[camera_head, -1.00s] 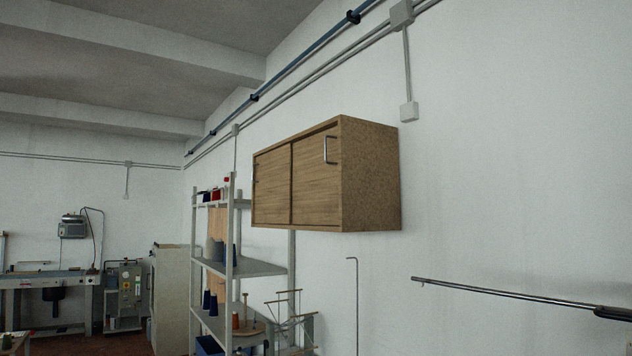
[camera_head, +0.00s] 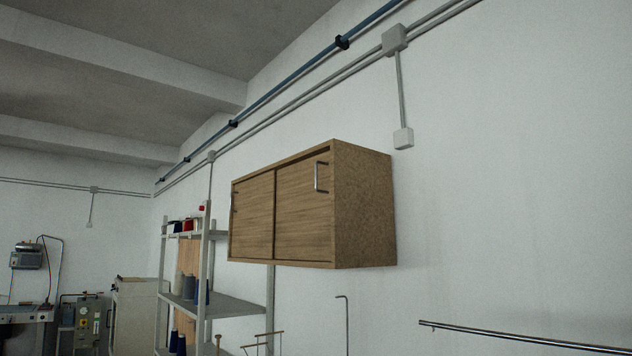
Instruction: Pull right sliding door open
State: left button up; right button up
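A wooden wall cabinet (camera_head: 365,205) with two sliding doors hangs on the white wall, near the middle of the head view. The right sliding door (camera_head: 300,215) is shut and has a metal bar handle (camera_head: 321,177) near its upper right edge. The left sliding door (camera_head: 252,218) is also shut, with a small handle at its left edge. Neither of my grippers is in view.
A metal shelf rack (camera_head: 236,305) with thread cones stands below and left of the cabinet. A metal rail (camera_head: 520,338) sticks out at the lower right. A hooked rod (camera_head: 346,320) stands below the cabinet. Machines stand at the far left.

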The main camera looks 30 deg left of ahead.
aim_at(303, 191)
jog(key=i+j+z, duration=0.1)
jog(key=j, duration=0.4)
jog(key=i+j+z, duration=0.1)
jog(key=i+j, duration=0.15)
jog(key=j, duration=0.3)
jog(key=i+j+z, duration=0.1)
jog(key=j, duration=0.45)
jog(key=i+j+z, duration=0.1)
jog(key=j, duration=0.45)
jog(key=i+j+z, duration=0.1)
jog(key=j, duration=0.45)
jog(key=i+j+z, duration=0.1)
jog(key=j, duration=0.45)
